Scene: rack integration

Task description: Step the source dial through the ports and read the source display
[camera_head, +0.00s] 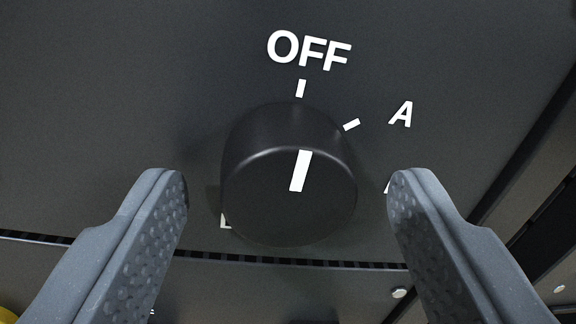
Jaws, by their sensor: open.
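The black source dial (265,205) sits in the middle of the view on a dark panel. Its white pointer line (300,171) points up towards the OFF label (309,50) and its tick. The A label (401,114) and its tick are to the upper right. A partly hidden white letter shows below left of the dial. My gripper (287,185) is open, with one finger on each side of the dial and a visible gap on both sides. The source display is not in view.
The dark panel (120,90) is clear around the dial. A slotted edge (270,260) runs below it. A rail with bolts (399,293) lies at the lower right. A bit of something yellow (7,315) shows in the lower left corner.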

